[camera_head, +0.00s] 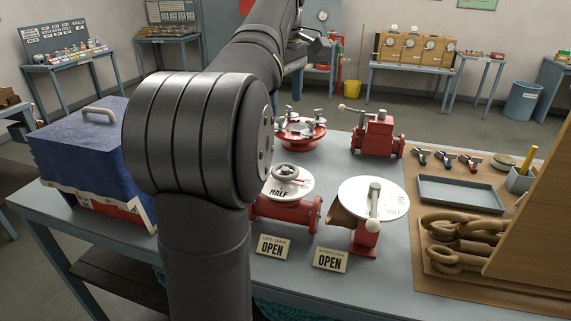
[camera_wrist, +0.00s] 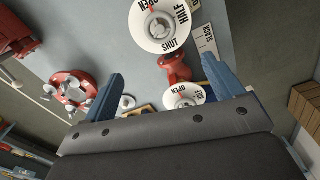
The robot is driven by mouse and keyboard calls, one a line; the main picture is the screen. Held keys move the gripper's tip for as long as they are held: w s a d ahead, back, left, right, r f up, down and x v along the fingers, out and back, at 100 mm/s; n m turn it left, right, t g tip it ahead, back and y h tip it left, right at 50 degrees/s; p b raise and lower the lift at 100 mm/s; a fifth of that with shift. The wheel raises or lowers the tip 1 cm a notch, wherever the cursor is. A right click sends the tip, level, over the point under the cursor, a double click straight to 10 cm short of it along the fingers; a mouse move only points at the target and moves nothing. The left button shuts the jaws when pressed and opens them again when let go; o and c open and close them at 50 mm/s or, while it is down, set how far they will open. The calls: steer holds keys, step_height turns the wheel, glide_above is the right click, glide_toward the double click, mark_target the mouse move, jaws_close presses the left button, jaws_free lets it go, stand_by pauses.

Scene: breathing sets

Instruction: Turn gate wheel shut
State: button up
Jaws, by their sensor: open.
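In the head view, the gate wheel (camera_head: 286,172) is a small grey handwheel over a white dial (camera_head: 300,187) on a red valve body (camera_head: 284,209). "HALF" is legible on the dial; the pointer is too small to read. A card in front (camera_head: 273,246) reads "OPEN". In the wrist view, a white dial (camera_wrist: 185,97) that appears to be the gate wheel's shows partly between the fingers, its lower part hidden by the gripper's housing. My gripper (camera_wrist: 163,72) is open, with blue fingers spread and nothing visibly held. Its fingers cannot be made out in the head view.
Right of the wheel stands a lever valve with a larger white dial (camera_head: 357,192) and its own "OPEN" card (camera_head: 330,260). Behind are a red flange (camera_head: 299,132) with several knobs and another red valve (camera_head: 377,137). A blue-covered box (camera_head: 78,145) stands left, a grey tray (camera_head: 458,194) right.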

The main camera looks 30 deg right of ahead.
mark_target(286, 169)
step_height(286, 169, down, 17)
steer(key=shift+f, duration=0.2)
stand_by(0.4)
steer(key=shift+c, duration=0.3)
steer(key=c, duration=0.9)
